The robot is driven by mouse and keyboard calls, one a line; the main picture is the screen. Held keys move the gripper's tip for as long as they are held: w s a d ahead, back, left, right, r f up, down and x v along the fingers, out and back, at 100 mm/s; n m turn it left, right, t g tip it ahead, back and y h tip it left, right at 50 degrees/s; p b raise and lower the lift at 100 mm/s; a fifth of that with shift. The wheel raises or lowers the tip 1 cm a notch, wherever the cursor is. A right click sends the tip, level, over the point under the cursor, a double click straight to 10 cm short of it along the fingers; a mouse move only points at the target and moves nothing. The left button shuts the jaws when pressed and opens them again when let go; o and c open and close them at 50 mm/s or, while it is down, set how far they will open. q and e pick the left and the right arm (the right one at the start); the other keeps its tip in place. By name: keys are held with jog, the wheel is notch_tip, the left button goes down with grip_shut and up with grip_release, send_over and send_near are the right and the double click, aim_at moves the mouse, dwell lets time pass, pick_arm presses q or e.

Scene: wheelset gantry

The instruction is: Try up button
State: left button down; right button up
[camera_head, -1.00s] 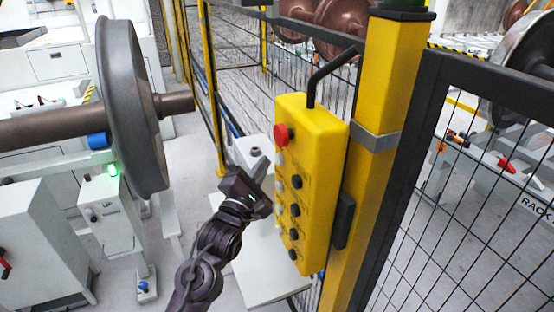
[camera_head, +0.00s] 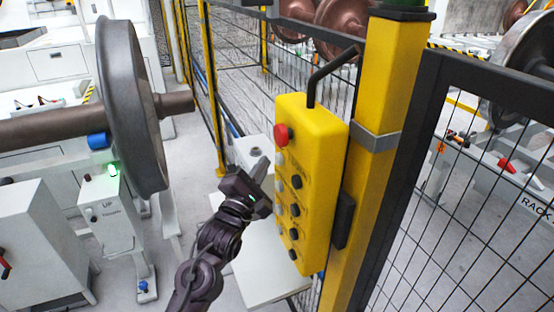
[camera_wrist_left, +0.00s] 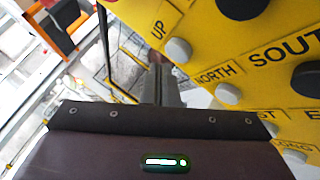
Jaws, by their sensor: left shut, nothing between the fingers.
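The yellow control box (camera_head: 318,140) hangs on a yellow post, with a red mushroom button (camera_head: 282,134) at its top and pale and black buttons below. My left gripper (camera_head: 262,167) is shut and empty, with its fingertips close to the box's left side near the upper pale button (camera_head: 280,158). In the left wrist view the shut fingers (camera_wrist_left: 160,80) show beside the pale button (camera_wrist_left: 178,51) next to the UP label (camera_wrist_left: 157,30). I cannot tell from these views whether they touch it. The NORTH button (camera_wrist_left: 228,93) lies lower right. My right gripper is not in view.
A yellow post (camera_head: 385,110) and black mesh fence (camera_head: 470,200) stand right of the box. A large wheelset (camera_head: 130,100) is at the left. A white pedestal with a green light (camera_head: 113,170) stands below it. A black bent conduit (camera_head: 330,75) rises from the box.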

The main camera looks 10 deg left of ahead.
pick_arm(q)
jog(key=shift+w+d, duration=0.1)
jog(key=shift+w+d, duration=0.15)
jog(key=shift+d, duration=0.1)
jog(key=shift+w+d, duration=0.2)
jog(key=shift+d, duration=0.2)
dwell(1.8)
jog(key=shift+a, duration=0.1)
jog(key=shift+s+a+p, duration=0.45)
jog(key=shift+a, duration=0.15)
jog(key=s+a, duration=0.1)
jog(key=s+a+p, duration=0.1)
jog(key=a, duration=0.2)
jog(key=shift+s+a, duration=0.1)
jog(key=shift+s, duration=0.3)
